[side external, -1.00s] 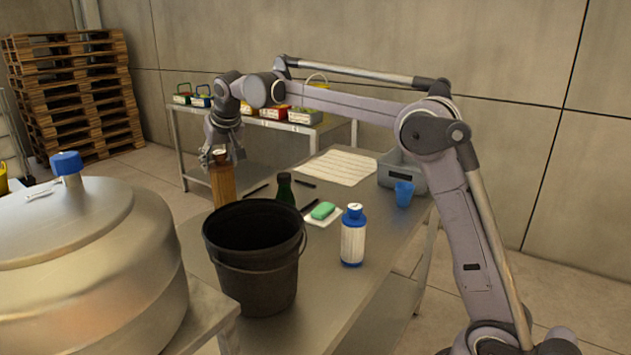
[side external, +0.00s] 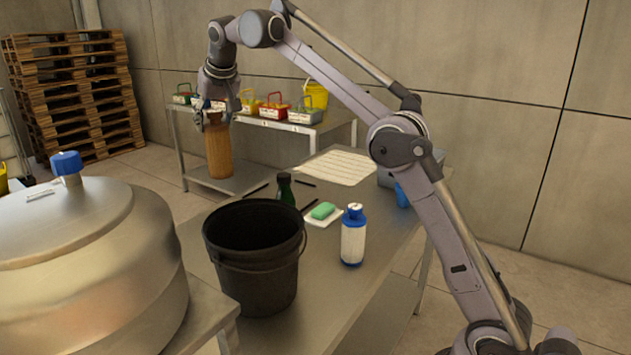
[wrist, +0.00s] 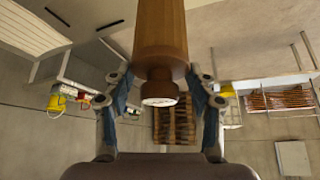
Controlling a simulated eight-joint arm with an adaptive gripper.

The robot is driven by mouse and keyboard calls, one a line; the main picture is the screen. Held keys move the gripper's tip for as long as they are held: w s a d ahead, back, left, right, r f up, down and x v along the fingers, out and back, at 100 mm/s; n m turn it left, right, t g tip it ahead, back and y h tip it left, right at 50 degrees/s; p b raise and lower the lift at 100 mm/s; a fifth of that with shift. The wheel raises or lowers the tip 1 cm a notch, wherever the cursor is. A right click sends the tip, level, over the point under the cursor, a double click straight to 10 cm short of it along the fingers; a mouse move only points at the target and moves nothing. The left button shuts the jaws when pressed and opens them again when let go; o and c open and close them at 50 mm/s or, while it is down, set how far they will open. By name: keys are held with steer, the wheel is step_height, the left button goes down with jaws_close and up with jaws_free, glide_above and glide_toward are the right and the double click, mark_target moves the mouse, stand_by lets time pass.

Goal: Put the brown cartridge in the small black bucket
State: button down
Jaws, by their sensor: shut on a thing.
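The brown cartridge (side external: 218,150) is a tall wood-brown cylinder with a narrower top. My gripper (side external: 213,112) is shut on its top end and holds it upright in the air, above the level of the table top. In the wrist view the cartridge (wrist: 161,35) runs away between the two fingers of my gripper (wrist: 160,98). The small black bucket (side external: 255,275) stands on the steel table, nearer the camera and to the right of the cartridge. Its mouth is open at the top; its bottom inside is hidden in shadow.
A green bottle (side external: 285,190), a green sponge (side external: 323,210) on a white dish and a blue-white bottle (side external: 353,238) stand behind and right of the bucket. A large steel vessel (side external: 85,265) fills the left foreground. A side table (side external: 285,126) holds several baskets.

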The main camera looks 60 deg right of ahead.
steer(key=shift+s+a+r, duration=0.15)
steer(key=shift+s+r, duration=0.05)
steer(key=shift+r, duration=0.35)
steer(key=shift+s+a+r, duration=0.25)
steer(key=shift+s+a, duration=0.25)
steer(key=shift+s, duration=0.1)
steer(key=s+a+m, duration=0.1)
steer(key=s+a, duration=0.2)
steer(key=s, duration=0.5)
steer(key=s+a+m, duration=0.1)
steer(key=s+a, duration=0.3)
steer(key=s, duration=0.5)
step_height(320, 180, down, 23)
steer(key=shift+w+h, duration=0.25)
steer(key=shift+h, duration=0.05)
steer(key=shift+d, duration=0.1)
steer(key=shift+c, duration=2.2)
jaws_free()
steer(key=shift+f, duration=0.1)
